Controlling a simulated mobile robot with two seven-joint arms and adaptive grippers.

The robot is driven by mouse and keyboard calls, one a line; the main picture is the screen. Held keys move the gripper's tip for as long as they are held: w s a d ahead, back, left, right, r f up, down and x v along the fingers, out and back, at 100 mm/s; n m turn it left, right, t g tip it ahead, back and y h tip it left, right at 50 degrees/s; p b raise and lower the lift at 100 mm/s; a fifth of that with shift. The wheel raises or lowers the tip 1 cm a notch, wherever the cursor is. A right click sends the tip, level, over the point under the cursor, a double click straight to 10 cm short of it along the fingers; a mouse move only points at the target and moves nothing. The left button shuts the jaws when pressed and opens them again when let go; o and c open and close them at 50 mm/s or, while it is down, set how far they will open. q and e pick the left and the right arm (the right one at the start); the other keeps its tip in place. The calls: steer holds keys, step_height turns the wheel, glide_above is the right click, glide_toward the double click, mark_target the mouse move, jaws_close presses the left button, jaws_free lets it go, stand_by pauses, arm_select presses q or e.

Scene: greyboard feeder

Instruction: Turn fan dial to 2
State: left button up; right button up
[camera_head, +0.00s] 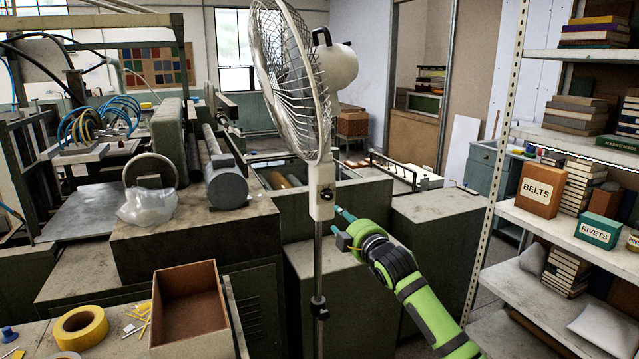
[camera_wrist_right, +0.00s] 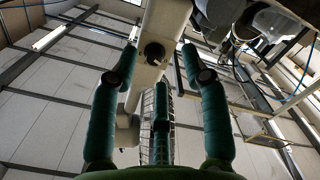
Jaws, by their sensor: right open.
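A white standing fan (camera_head: 320,110) rises on a pole in the middle of the head view. Its white control box (camera_head: 321,190) sits on the pole below the fan head. A dark round dial (camera_wrist_right: 154,53) shows on the white box in the right wrist view; its setting cannot be read. My right gripper (camera_head: 338,223) is open just right of and slightly below the box. In the wrist view its teal fingers (camera_wrist_right: 160,75) are spread on both sides of the dial, with a gap to it. I cannot tell whether any finger touches the fan. My left gripper is not in view.
Dark machine cabinets (camera_head: 195,235) stand behind and left of the fan. An open brown box (camera_head: 190,310) and a yellow tape roll (camera_head: 80,328) lie at the front left. A metal shelf (camera_head: 560,215) with boxes and books stands at the right.

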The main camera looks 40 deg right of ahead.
mark_target(329, 197)
steer(key=shift+w+d+r+p, duration=0.3)
steer(key=shift+w+r+p, duration=0.25)
steer(key=shift+w, duration=0.6)
steer(key=shift+w+d+r+p, duration=0.3)
steer(key=shift+w+r+p, duration=0.25)
steer(key=shift+w, duration=0.55)
steer(key=shift+w+d+r+p, duration=0.3)
steer(key=shift+w+r+p, duration=0.25)
steer(key=shift+w, duration=0.6)
jaws_close()
